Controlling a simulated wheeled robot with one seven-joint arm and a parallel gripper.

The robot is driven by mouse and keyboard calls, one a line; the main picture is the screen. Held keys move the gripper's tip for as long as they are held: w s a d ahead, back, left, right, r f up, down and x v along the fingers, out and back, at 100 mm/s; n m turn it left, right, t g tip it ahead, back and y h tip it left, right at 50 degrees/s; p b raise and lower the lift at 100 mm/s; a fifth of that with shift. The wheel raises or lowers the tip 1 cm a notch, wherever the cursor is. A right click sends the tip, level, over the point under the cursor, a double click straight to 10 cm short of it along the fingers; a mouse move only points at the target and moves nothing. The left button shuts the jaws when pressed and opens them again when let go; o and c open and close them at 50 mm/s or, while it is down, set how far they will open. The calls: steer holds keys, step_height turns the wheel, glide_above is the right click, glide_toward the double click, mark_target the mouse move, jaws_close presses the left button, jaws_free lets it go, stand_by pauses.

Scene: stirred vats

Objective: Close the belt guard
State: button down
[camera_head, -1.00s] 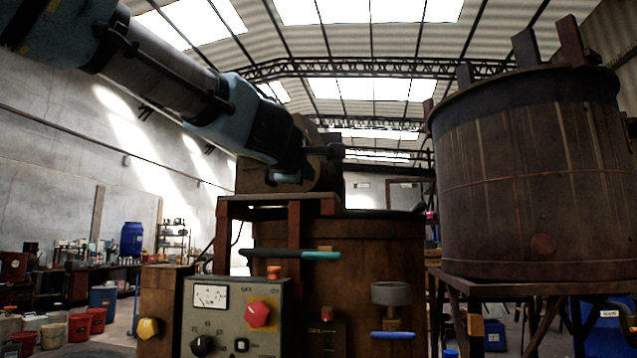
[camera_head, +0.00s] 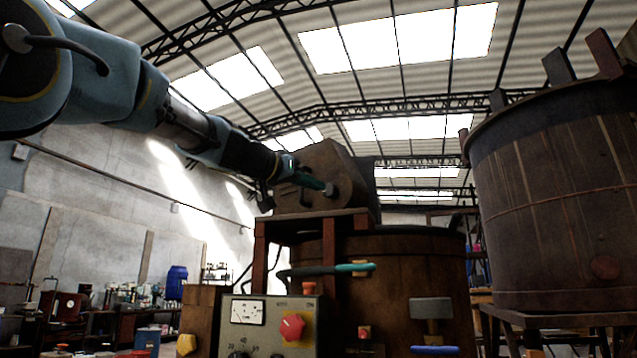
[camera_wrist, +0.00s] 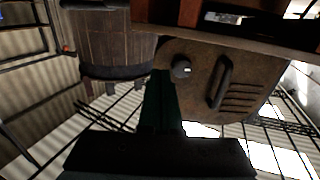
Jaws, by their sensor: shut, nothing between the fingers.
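The belt guard (camera_head: 345,170) is a worn brown metal housing on a reddish frame above the wooden vat (camera_head: 400,265). In the wrist view the guard (camera_wrist: 245,72) appears upside down, with a dark bar handle (camera_wrist: 221,84), slots and a round dark knob (camera_wrist: 181,67). My gripper (camera_head: 325,187) comes in from the left, in front of the guard's face. Its green fingers (camera_wrist: 161,78) are together and empty, to the left of the knob and handle in the wrist view. I cannot tell whether they touch the guard, or how far open it is.
A control panel (camera_head: 268,325) with a gauge and red knob stands below the guard. A teal-ended lever (camera_head: 355,267) sticks out across the vat front. A large wooden tank (camera_head: 560,195) stands on a frame at right. Open air lies left of the guard.

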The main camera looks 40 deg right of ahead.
mark_target(348, 198)
steer(key=d+p, duration=0.1)
steer(key=d, duration=0.2)
steer(key=w+d+p, duration=0.1)
steer(key=d, duration=0.2)
steer(key=w+d+p, duration=0.1)
steer(key=d+p, duration=0.1)
steer(key=d, duration=0.1)
steer(key=shift+d+r, duration=0.15)
steer(key=shift+w+d+p, duration=0.1)
steer(key=shift+d+p, duration=0.2)
steer(key=shift+d, duration=0.25)
